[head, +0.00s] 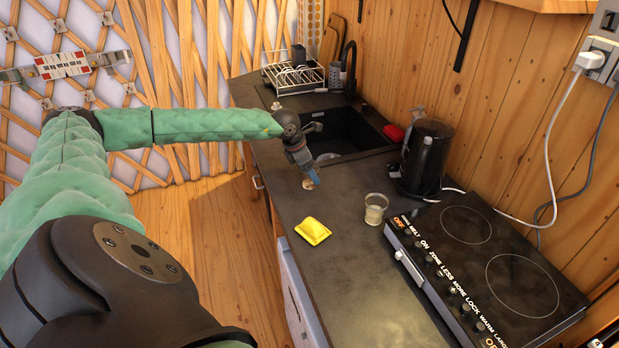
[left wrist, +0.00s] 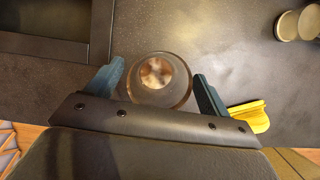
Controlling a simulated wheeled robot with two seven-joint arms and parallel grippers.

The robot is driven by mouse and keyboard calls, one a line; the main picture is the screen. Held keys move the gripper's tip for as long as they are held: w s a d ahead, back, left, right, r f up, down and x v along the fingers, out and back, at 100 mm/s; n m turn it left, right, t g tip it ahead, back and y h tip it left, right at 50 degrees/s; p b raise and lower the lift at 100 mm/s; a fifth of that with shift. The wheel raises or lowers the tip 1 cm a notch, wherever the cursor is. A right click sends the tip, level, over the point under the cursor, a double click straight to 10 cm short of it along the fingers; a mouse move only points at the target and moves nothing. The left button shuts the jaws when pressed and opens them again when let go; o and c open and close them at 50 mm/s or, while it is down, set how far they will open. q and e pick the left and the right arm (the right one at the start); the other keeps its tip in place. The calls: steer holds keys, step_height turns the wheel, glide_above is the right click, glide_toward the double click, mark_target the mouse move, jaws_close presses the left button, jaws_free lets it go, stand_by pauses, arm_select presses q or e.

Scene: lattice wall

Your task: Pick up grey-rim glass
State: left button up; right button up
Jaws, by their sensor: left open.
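A round glass (left wrist: 159,82) with a dull grey-brown rim stands on the dark counter, seen from above in the left wrist view. My left gripper (head: 311,178) is open, with one finger on each side of this glass and small gaps visible beside it. In the head view the glass is mostly hidden behind the gripper. A second, clear glass with a pale rim (head: 375,208) stands apart to the right, beside the hob; it also shows at the upper right of the left wrist view (left wrist: 297,25). My right gripper is out of view.
A yellow sponge (head: 313,231) lies on the counter (head: 350,275) close to the gripper. The sink (head: 345,135) is behind, with a dish rack (head: 293,78). A black kettle (head: 425,155) and hob (head: 490,255) are to the right.

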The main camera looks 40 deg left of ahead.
arm_select(q)
steer(key=shift+x, duration=1.05)
steer(key=c, duration=1.2)
steer(key=shift+o, duration=0.2)
steer(key=shift+r, duration=0.15)
